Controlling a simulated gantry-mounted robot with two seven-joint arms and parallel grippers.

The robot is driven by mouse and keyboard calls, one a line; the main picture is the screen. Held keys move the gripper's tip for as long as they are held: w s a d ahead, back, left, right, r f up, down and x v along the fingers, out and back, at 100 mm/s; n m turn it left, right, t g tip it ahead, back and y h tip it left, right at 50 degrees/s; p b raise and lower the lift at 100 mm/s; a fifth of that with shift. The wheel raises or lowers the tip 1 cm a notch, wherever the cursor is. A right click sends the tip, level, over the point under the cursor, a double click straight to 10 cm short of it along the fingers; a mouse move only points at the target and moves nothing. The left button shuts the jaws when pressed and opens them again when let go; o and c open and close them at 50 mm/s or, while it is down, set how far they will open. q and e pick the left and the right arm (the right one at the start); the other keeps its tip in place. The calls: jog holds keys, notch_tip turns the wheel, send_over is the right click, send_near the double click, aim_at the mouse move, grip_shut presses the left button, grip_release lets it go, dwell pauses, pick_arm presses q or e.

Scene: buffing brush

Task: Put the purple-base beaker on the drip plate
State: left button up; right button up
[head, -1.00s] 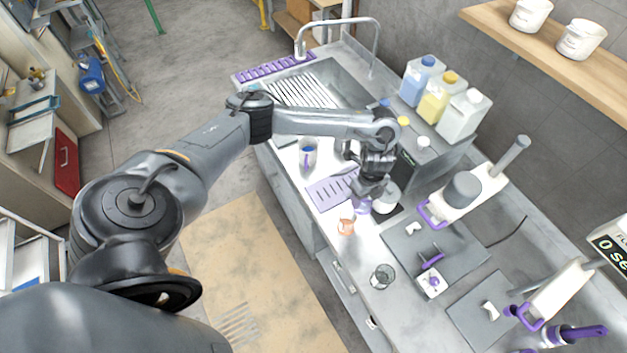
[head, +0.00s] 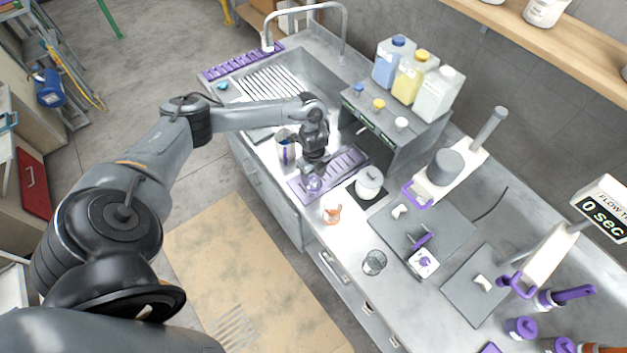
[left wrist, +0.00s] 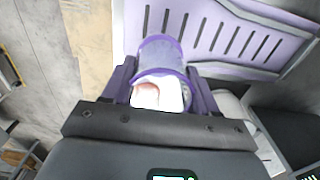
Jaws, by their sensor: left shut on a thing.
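My left gripper (head: 313,175) is shut on the purple-base beaker (head: 314,185), a small clear cup with a purple tint. The drip plate (head: 350,158), a flat purple slotted plate, lies on the counter just beneath and behind it. In the left wrist view the beaker (left wrist: 161,55) sits between the two fingers, with the slotted plate (left wrist: 215,25) beyond it. The beaker appears over or close to the plate's front edge; I cannot tell whether it touches. My right gripper is not in view.
A beaker with orange contents (head: 331,212) stands just in front of the plate. An empty clear beaker (head: 374,262) stands nearer. Bottles (head: 420,82) stand on a grey shelf unit behind.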

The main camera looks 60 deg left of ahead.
aim_at(313, 181)
pick_arm(q)
notch_tip(313, 181, down, 4)
jog(key=shift+r, duration=0.15)
dwell(0.3)
jog(key=shift+f, duration=0.25)
jog(key=o, duration=1.1)
jog(key=shift+r, duration=0.1)
